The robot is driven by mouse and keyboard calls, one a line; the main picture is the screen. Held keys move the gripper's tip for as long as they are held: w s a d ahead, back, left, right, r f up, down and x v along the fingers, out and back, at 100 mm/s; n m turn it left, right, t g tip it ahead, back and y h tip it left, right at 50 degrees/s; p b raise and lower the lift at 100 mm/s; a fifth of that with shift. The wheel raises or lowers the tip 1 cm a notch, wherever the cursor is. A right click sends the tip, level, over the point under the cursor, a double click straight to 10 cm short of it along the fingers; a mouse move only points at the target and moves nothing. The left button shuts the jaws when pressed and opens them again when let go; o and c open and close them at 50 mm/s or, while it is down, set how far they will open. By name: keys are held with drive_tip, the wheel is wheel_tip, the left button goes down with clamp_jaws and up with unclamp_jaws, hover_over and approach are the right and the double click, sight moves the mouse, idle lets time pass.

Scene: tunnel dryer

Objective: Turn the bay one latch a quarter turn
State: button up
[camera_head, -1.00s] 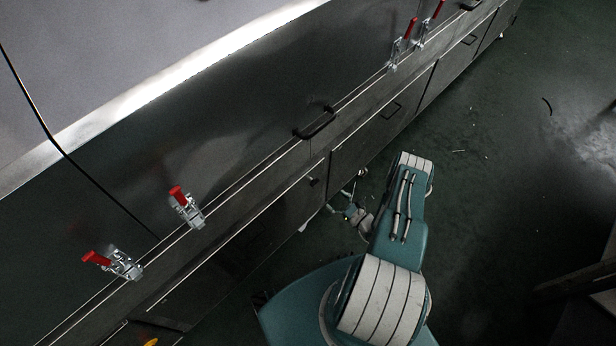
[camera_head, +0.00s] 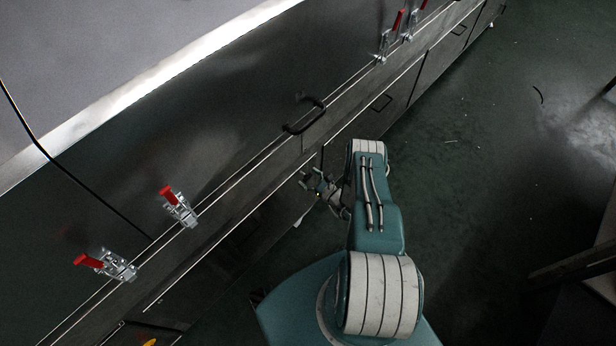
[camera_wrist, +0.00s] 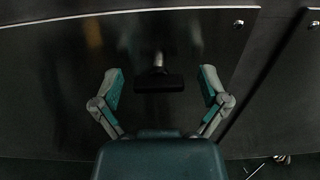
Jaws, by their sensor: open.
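The latch (camera_wrist: 160,84) shows in the wrist view as a short black bar on a pale stem, standing out from a dark, shiny panel (camera_wrist: 60,60). Its bar lies level across the picture. My gripper (camera_wrist: 161,76) is open, with one teal-padded finger on each side of the latch. There is clear space between each finger and the bar, and nothing is held. In the head view my gripper (camera_head: 313,186) is at the lower panels, and the latch cannot be made out there.
Red-handled toggle clamps (camera_head: 178,206) (camera_head: 108,264) sit along the panel's upper edge. A black pull handle (camera_head: 305,116) juts out above my gripper. A dark cable (camera_head: 60,170) hangs at left. Green floor (camera_head: 470,180) is open at right.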

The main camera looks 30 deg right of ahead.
drive_tip(key=c, duration=1.2)
drive_tip(key=shift+o, duration=0.2)
drive_tip(key=shift+n, duration=0.3)
drive_tip(key=n, duration=0.4)
drive_tip(key=shift+a, duration=0.1)
drive_tip(key=n, duration=0.5)
drive_tip(key=shift+a, duration=0.1)
drive_tip(key=n, duration=0.4)
drive_tip(key=shift+f, duration=0.15)
drive_tip(key=shift+s+a+f+n, duration=0.1)
drive_tip(key=shift+n, duration=0.95)
drive_tip(key=shift+s+a+f+n, duration=0.1)
drive_tip(key=shift+n, duration=0.95)
